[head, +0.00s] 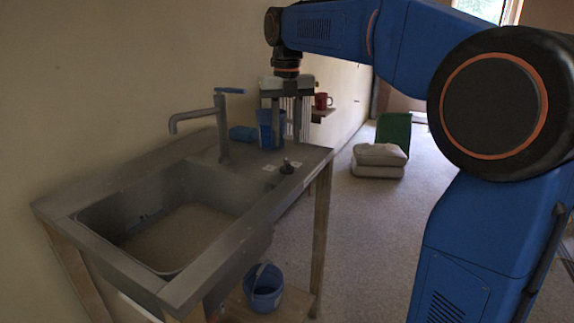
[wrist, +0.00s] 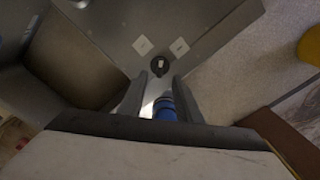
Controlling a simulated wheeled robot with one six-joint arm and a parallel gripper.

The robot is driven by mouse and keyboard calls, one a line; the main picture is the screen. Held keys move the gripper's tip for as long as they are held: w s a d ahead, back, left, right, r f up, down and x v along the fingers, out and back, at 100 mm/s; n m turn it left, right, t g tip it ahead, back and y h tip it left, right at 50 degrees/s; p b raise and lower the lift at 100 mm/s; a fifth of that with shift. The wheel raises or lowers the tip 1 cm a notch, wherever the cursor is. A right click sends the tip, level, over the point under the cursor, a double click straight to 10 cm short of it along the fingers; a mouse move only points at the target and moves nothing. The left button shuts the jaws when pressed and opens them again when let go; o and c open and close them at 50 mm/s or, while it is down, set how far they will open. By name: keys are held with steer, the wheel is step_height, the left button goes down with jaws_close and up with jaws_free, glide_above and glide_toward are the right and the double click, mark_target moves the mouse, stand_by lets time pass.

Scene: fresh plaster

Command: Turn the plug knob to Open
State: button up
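The plug knob (head: 287,166) is a small dark knob on the grey sink top, right of the basin. It also shows in the wrist view (wrist: 160,65), ahead of the fingertips, with a pale mark on its top. Two small white labels flank it, a left one (wrist: 143,45) and a right one (wrist: 179,46); their writing is too small to read. My gripper (head: 286,140) points down above the sink top, fingers apart, not touching the knob. In the wrist view my gripper (wrist: 159,84) has the knob beyond the gap between its fingers.
A blue cup (head: 265,127) stands close beside my fingers, partly hidden by them. A blue cloth or sponge (head: 242,133) and the tap (head: 221,125) are farther left. The basin (head: 165,205) holds murky brown content. A blue bucket (head: 264,290) stands below. A red mug (head: 321,101) sits behind.

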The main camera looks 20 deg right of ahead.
steer(key=shift+r, duration=2.8)
steer(key=shift+w+a+f, duration=0.1)
steer(key=shift+w+a, duration=0.05)
